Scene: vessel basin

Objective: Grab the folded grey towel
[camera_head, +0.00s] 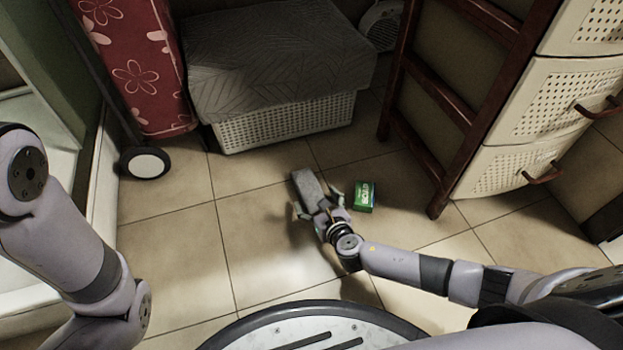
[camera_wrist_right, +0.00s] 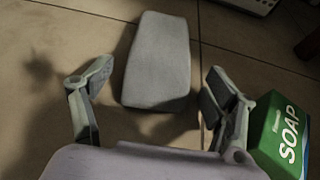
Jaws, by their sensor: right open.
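The folded grey towel (camera_head: 308,188) lies on the tiled floor in the middle of the head view, a small grey block. In the right wrist view the towel (camera_wrist_right: 158,62) lies ahead, its near end close to the gap between my fingers. My right gripper (camera_head: 321,202) is open, and its fingers (camera_wrist_right: 150,92) stand apart to the left and right of the towel's near end. I see no contact with the towel. My left arm shows at the left of the head view, but its gripper is out of view.
A green soap box (camera_head: 365,196) stands on the floor just right of my right gripper, close to its right finger in the wrist view (camera_wrist_right: 285,135). A basket (camera_head: 285,122) under a grey cover, a wooden ladder frame (camera_head: 447,92) and white drawers (camera_head: 545,105) stand behind.

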